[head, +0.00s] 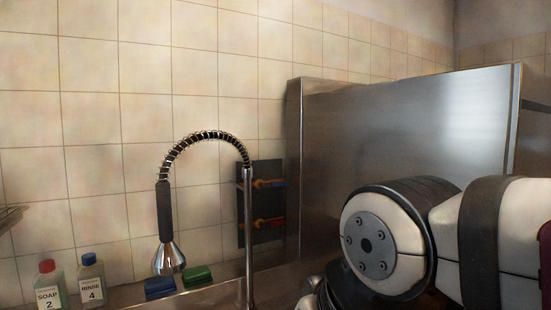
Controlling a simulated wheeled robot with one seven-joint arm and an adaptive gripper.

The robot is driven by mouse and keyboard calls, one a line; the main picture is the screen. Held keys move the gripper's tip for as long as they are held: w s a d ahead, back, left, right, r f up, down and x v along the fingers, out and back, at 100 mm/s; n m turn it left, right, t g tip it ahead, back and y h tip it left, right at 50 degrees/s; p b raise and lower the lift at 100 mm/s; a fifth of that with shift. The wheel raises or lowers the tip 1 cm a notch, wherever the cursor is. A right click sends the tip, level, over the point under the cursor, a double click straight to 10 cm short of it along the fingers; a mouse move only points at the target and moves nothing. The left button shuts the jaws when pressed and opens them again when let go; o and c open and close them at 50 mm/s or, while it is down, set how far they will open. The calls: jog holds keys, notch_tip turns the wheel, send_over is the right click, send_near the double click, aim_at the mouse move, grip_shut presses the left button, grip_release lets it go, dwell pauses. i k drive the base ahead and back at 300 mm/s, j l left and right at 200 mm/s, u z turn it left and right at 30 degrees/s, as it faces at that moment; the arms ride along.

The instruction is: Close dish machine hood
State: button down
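A large stainless steel box with flat brushed sides, which looks like the dish machine hood (420,125), fills the right half of the head view. Its near right edge is a vertical metal corner, and its lower part is hidden behind my arm. I cannot tell from this view whether the hood is raised or lowered, and no handle shows. My white and grey arm crosses the lower right in front of it. Dark parts of my arm show at the bottom edge below the round joint, but no gripper fingers are visible.
A spring-neck spray faucet (205,138) stands left of the machine, its sprayer (168,255) hanging down. A soap bottle (49,285) and a rinse bottle (91,280) stand lower left. Blue (160,287) and green (197,276) items lie by the sink edge. A tiled wall is behind.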

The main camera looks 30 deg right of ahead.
aim_at(459, 127)
jog(key=k+z, duration=0.1)
jog(key=z, duration=1.55)
